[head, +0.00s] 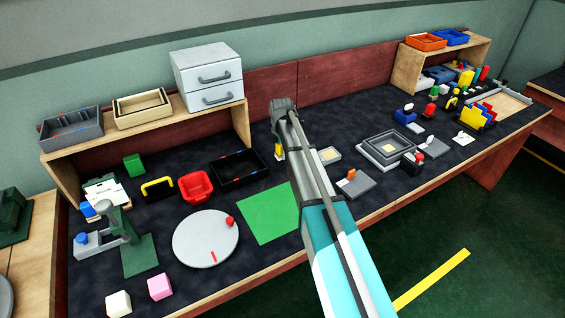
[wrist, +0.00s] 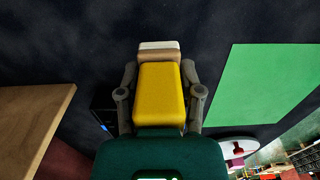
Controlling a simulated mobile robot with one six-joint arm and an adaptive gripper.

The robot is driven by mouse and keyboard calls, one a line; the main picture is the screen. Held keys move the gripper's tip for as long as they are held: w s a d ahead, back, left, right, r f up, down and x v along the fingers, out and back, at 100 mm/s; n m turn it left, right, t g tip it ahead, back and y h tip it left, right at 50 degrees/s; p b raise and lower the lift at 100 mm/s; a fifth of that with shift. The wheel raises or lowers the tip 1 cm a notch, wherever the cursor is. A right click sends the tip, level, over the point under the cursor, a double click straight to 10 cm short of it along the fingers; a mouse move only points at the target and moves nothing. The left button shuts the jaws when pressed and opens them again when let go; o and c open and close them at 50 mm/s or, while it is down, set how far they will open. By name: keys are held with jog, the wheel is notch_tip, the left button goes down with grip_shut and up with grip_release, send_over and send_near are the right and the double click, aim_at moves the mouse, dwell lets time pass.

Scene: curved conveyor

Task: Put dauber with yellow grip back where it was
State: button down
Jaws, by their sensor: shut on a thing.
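The dauber with yellow grip (wrist: 159,95) is between the fingers of my gripper (wrist: 161,88) in the wrist view. Its yellow block is clasped on both sides, and a tan and white end sticks out beyond the fingertips. In the head view a small yellow part of the dauber (head: 278,151) shows at the end of my arm, above the dark table between the black tray and a small grey-edged pad. My arm hides part of this area. I cannot tell whether the dauber touches the table.
A green mat (head: 268,213) and a black tray (head: 262,175) lie left of my gripper. A grey stepped square tray (head: 372,156) and a grey block with an orange piece (head: 355,185) are to the right. A wooden shelf (head: 243,125) with white drawers (head: 208,78) stands behind left.

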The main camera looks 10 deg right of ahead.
aim_at(280, 164)
jog(key=shift+f, duration=0.1)
dwell(0.3)
jog(key=shift+w+a+f+b, duration=0.2)
jog(key=shift+w+f+b, duration=0.2)
jog(key=shift+f+b, duration=1.5)
jog(key=shift+b, duration=0.1)
jog(key=shift+f, duration=0.15)
jog(key=shift+c, duration=1.3)
grip_release()
notch_tip(280, 164, up, 12)
jog(key=p, duration=1.2)
